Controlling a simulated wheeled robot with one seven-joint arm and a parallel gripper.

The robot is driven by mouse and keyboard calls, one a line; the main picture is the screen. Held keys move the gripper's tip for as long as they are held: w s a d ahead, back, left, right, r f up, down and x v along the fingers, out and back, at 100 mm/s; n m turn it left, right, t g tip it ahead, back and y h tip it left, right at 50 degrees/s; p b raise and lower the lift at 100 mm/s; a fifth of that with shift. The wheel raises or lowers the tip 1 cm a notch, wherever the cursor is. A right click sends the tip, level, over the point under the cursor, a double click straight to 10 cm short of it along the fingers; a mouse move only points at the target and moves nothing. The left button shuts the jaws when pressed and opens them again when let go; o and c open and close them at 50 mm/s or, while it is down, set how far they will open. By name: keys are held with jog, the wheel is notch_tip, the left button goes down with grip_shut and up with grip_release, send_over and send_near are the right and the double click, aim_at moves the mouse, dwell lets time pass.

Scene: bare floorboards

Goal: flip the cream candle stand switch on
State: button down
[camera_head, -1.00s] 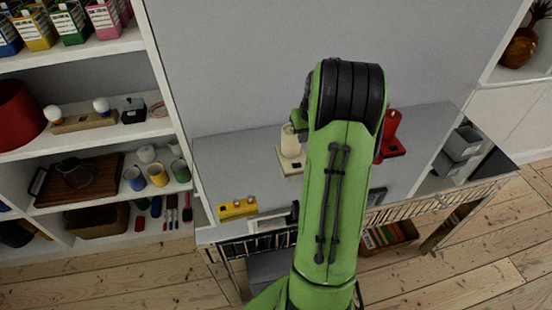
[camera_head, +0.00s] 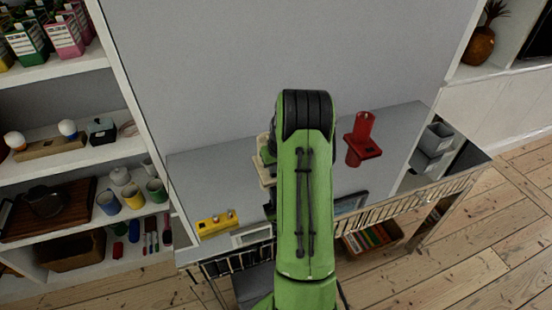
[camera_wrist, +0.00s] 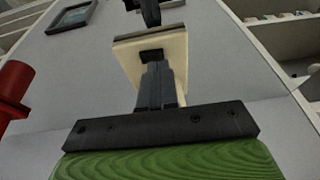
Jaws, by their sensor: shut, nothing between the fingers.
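The cream candle stand (camera_head: 260,172) is on the grey tabletop, mostly hidden behind my arm in the head view. In the wrist view its cream base (camera_wrist: 178,62) fills the upper middle, with a small dark switch (camera_wrist: 150,54) on it. My gripper (camera_wrist: 154,68) is shut and empty. Its fingertips overlap the base, right beside the switch in the picture; I cannot tell whether they touch it. The switch's position is too small to tell.
A red candle stand (camera_head: 362,148) is to the right on the same tabletop; it also shows at the wrist view's left edge (camera_wrist: 14,85). A yellow block with knobs (camera_head: 216,223) and a dark picture frame (camera_head: 350,203) lie near the front. Grey containers (camera_head: 435,142) stand at right.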

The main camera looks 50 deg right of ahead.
jog(key=shift+a+f, duration=0.1)
jog(key=shift+f, duration=0.55)
